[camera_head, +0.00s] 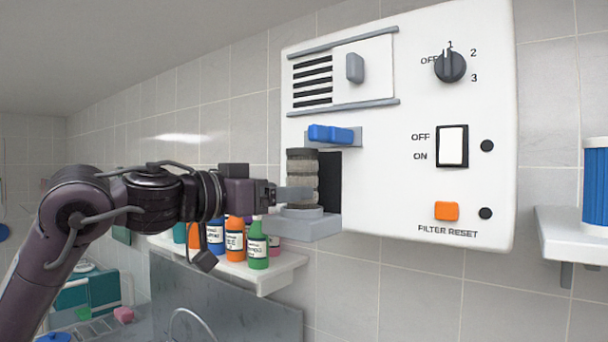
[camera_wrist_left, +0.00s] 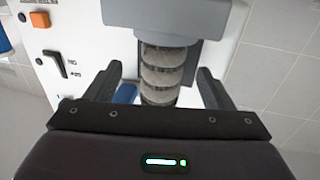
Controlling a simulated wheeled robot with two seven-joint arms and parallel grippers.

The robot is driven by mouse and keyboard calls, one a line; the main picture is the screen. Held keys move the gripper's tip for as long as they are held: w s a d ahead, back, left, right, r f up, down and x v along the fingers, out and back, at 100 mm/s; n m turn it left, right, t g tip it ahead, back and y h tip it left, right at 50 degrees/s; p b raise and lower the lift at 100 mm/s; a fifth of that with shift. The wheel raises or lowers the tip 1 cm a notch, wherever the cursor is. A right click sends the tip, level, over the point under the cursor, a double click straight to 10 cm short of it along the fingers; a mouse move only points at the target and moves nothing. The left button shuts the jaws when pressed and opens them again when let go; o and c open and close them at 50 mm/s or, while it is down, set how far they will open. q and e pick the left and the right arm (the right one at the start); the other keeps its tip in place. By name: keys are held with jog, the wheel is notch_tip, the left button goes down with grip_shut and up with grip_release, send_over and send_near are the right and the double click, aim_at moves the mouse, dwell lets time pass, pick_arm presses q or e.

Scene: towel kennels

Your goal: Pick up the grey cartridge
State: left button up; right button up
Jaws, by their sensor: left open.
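The grey cartridge (camera_head: 302,166), a ribbed, dirty-looking cylinder, stands upright on the grey ledge (camera_head: 325,229) of the white wall unit (camera_head: 400,190), in front of its dark opening (camera_head: 331,180). In the left wrist view the cartridge (camera_wrist_left: 162,72) shows upside down between my fingers. My left gripper (camera_head: 293,195) is open at the cartridge's lower half, with one finger on each side. In the wrist view, gaps show between the cartridge and both fingers of the gripper (camera_wrist_left: 160,85). My right gripper is not in view.
A blue lever (camera_head: 331,134) juts out just above the cartridge. Several bottles (camera_head: 258,250) stand on a white shelf (camera_head: 270,275) below my left wrist. A blue ribbed cylinder (camera_head: 596,185) stands on a right-hand shelf (camera_head: 575,235). The unit also carries a dial, a switch and an orange button (camera_head: 446,211).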

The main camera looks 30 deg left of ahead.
pick_arm(q)
jog(key=w+p, duration=0.2)
jog(key=shift+w+d+r, duration=0.2)
jog(key=shift+w+r, duration=0.15)
jog(key=shift+r, duration=0.05)
jog(key=x, duration=0.3)
jog(key=shift+f+p, duration=0.35)
jog(key=shift+p, duration=0.05)
jog(key=shift+s, duration=0.15)
jog(key=c, duration=1.1)
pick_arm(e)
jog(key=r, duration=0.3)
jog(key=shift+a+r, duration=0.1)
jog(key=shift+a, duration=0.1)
